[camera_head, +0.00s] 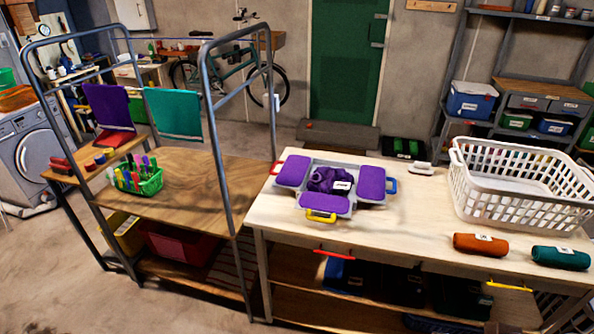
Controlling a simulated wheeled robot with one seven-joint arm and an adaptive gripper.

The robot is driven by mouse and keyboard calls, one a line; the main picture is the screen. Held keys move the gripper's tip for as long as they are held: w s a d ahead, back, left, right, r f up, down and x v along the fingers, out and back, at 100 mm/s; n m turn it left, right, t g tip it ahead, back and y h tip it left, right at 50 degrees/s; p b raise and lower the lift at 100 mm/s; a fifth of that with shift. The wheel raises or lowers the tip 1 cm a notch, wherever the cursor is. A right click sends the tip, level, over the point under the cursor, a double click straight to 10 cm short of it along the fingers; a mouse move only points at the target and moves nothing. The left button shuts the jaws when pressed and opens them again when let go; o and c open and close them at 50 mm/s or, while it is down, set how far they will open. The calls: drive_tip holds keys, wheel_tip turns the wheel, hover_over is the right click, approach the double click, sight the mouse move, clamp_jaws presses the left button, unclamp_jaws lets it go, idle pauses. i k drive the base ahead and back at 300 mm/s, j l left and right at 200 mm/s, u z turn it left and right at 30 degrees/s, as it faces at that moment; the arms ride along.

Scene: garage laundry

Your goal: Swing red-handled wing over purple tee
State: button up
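A grey folding board (313,165) lies on the pale wooden table. Its left wing has a red handle (278,167) and lies open and flat, with a purple panel (295,171) on top. The right wing has a blue handle (391,185) and a purple panel (371,184). The front wing has a yellow handle (321,216) and also carries purple. The purple tee (327,179) looks bunched and rumpled at the board's middle, with a white tag (342,186). I cannot tell whether the purple panels belong to the tee. My gripper is not in view.
A white laundry basket (515,190) stands on the table's right, with an orange roll (480,244) and a teal roll (560,257) in front. A metal-framed rack (215,160) rises close to the table's left edge. The tabletop in front of the board is clear.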

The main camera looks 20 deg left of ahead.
sight(291, 173)
drive_tip(key=i+j, duration=1.05)
drive_tip(key=j, duration=0.15)
drive_tip(key=i+j+z, duration=0.1)
drive_tip(key=i+j, duration=0.4)
drive_tip(key=j, duration=0.1)
